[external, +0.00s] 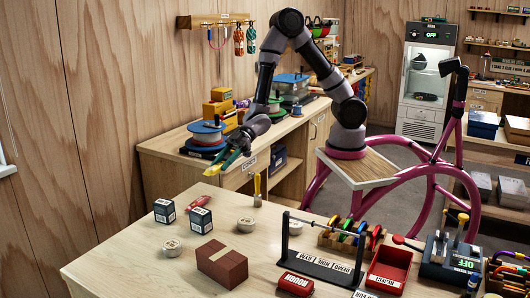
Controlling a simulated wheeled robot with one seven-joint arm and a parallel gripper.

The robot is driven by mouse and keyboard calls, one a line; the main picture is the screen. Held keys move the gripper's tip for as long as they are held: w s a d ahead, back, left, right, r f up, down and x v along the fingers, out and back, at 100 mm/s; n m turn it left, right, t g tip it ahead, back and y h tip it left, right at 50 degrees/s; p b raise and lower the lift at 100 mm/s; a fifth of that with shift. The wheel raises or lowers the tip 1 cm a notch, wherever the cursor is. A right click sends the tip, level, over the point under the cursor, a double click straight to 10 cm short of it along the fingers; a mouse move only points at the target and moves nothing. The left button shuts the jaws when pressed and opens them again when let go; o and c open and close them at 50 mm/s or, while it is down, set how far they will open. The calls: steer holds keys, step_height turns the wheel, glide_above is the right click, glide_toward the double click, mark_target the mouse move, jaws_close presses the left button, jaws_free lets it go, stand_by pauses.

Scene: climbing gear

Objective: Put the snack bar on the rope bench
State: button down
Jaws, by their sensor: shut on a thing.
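My gripper (236,157) is in the air in front of the left end of the wooden bench along the wall. It is shut on a thin yellow-green thing (219,166), which tilts down to the left. This may be the snack bar, but it is too small to tell, and the fingers partly hide it. The bench (184,138) bears a small sign and rope spools, so it looks like the rope bench. The held thing looks apart from the bench top; its exact height is unclear.
A blue-topped rope spool (207,130), yellow boxes (218,108) and a blue box (290,80) stand on the bench. The near table (130,258) holds black boxes, tape rolls, a brick-red block (222,264), a red tray (389,268) and a rack of carabiners.

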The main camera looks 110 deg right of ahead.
mark_target(222, 163)
step_height(222, 163, up, 6)
steer(key=shift+r, duration=0.1)
steer(key=w+d+m+t+h, duration=0.15)
steer(key=d+m+h, duration=0.3)
steer(key=d, duration=1.65)
steer(key=w+d+m+t+h, duration=0.15)
steer(key=d+m+h, duration=0.3)
steer(key=d, duration=1.65)
steer(key=s+d+m+g+h, duration=0.2)
steer(key=s+d+m+h, duration=0.25)
steer(key=s+d, duration=1.3)
steer(key=s+d+m+g+h, duration=0.2)
steer(key=s+d+m+h, duration=0.25)
steer(key=s+d, duration=1.25)
steer(key=shift+n, duration=0.4)
steer(key=w+f, duration=0.1)
steer(key=f, duration=0.6)
steer(key=w+d+f, duration=0.1)
steer(key=f, duration=0.7)
steer(key=w+d+f, duration=0.1)
steer(key=f, duration=0.6)
steer(key=shift+w+d+f, duration=0.15)
steer(key=shift+w+f, duration=0.05)
steer(key=shift+f, duration=2.4)
steer(key=shift+f, duration=0.1)
